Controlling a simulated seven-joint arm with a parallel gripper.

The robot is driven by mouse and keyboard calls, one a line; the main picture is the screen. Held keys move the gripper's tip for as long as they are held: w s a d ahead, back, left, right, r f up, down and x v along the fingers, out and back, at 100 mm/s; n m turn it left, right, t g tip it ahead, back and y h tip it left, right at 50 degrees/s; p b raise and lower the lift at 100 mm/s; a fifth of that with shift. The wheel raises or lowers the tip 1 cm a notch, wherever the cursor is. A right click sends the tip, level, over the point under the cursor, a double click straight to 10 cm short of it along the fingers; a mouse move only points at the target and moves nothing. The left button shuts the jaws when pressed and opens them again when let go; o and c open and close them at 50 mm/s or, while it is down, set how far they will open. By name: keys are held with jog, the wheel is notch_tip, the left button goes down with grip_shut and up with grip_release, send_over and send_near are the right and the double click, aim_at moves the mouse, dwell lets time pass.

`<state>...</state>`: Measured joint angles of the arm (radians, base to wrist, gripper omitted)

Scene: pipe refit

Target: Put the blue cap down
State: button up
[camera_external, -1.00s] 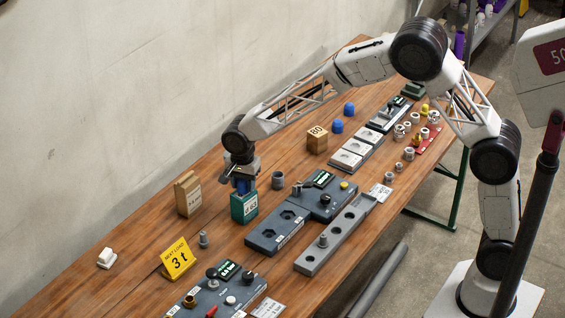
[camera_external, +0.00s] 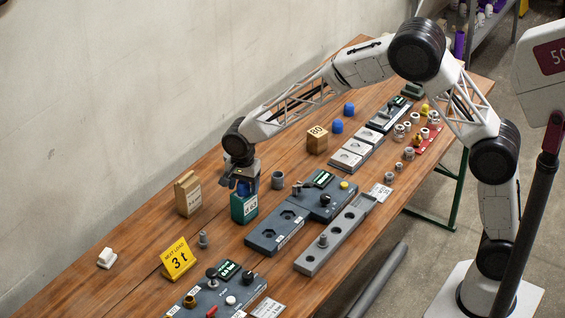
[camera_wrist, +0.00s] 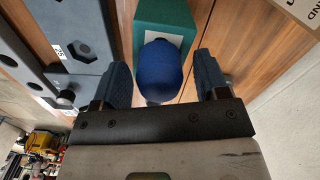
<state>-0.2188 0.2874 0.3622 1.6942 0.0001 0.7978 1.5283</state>
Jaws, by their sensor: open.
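My gripper (camera_external: 242,186) is open over a green block (camera_external: 243,210) on the wooden table. A blue cap (camera_wrist: 160,72) is between the two fingers in the wrist view, with a gap on each side. It appears to be at the top of the green block (camera_wrist: 150,14), but the contact is hidden. In the external view only a small part of this cap (camera_external: 243,189) shows between the fingers. Two other blue caps (camera_external: 349,109) (camera_external: 337,126) stand farther back on the table.
A tan box (camera_external: 188,194) stands left of the green block and a grey ring (camera_external: 278,180) to its right. A dark plate with hexagonal recesses (camera_external: 277,232) lies at front right. A yellow sign (camera_external: 178,259) stands at front left. The table along the wall is mostly clear.

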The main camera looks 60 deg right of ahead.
jog(key=shift+r, duration=0.1)
notch_tip(320, 180, up, 12)
dwell(0.7)
jog(key=shift+r, duration=0.1)
dwell(0.6)
jog(key=s+d+r+n+t, duration=0.1)
jog(key=s+d+r+n, duration=0.4)
jog(key=s, duration=0.7)
jog(key=s+d+r+n, duration=0.2)
jog(key=s+d+r, duration=0.55)
jog(key=s, duration=0.35)
jog(key=s+d+f+n, duration=0.1)
jog(key=s+n, duration=0.3)
jog(key=s, duration=0.9)
jog(key=s+d+f+n+t, duration=0.1)
jog(key=s+d+n, duration=0.2)
jog(key=s, duration=1.1)
jog(key=shift+s+d+n+t, duration=0.3)
jog(key=shift+d+n, duration=0.1)
jog(key=shift+d, duration=0.45)
